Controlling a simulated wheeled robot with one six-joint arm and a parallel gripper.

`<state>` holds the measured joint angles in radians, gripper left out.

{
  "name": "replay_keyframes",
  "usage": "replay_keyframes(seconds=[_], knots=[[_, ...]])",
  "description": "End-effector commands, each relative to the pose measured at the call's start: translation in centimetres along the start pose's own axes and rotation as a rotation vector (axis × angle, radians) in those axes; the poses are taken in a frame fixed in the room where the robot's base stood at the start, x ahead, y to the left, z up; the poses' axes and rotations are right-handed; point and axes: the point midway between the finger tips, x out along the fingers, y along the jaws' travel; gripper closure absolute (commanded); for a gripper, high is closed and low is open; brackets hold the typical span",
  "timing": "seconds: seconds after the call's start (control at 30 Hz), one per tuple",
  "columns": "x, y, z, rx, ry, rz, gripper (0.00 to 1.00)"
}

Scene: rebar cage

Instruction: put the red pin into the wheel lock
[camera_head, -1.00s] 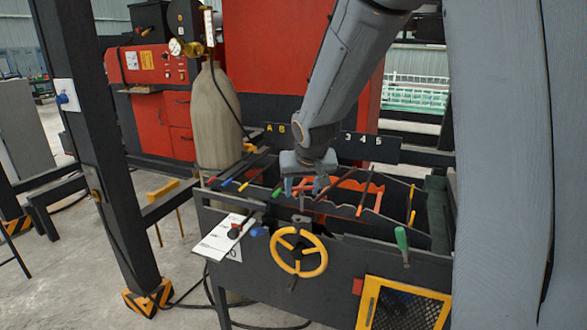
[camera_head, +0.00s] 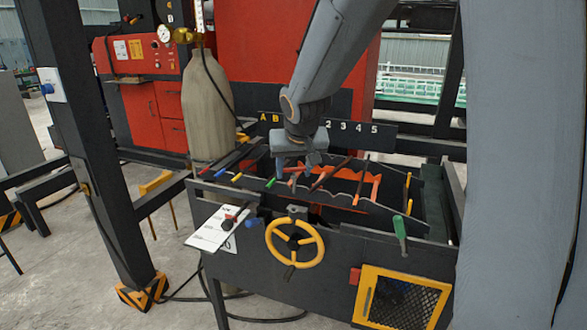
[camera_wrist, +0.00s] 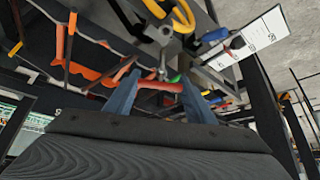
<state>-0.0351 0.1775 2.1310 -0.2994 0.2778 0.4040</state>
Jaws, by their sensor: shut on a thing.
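The red pin (camera_wrist: 160,86) lies crosswise between the fingers of my gripper (camera_wrist: 161,79) in the wrist view, with a grey metal part showing just beyond it. My gripper is shut on it. A small grey bracket (camera_head: 297,210) at the wheel's top looks like the wheel lock. It also shows in the wrist view (camera_wrist: 160,33), apart from the pin.
Orange notched racks with rods lie close below my gripper. A green-handled tool (camera_head: 400,233) stands at the bench's right. A white sheet (camera_head: 217,228) is at the left corner, and a yellow-framed mesh panel (camera_head: 400,300) is on the front. A gas cylinder (camera_head: 211,110) stands behind.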

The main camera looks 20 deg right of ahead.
Motion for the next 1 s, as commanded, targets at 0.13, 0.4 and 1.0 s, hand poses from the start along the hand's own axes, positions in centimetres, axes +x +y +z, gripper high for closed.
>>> replay_keyframes(seconds=[0.13,0.4,1.0], knots=[[1.4,0.0,0.8,0.000,0.001,0.000,0.75],[3.2,0.0,2.0,-0.001,0.000,0.000,0.75],[3.5,0.0,2.2,0.000,0.000,0.000,0.75]])
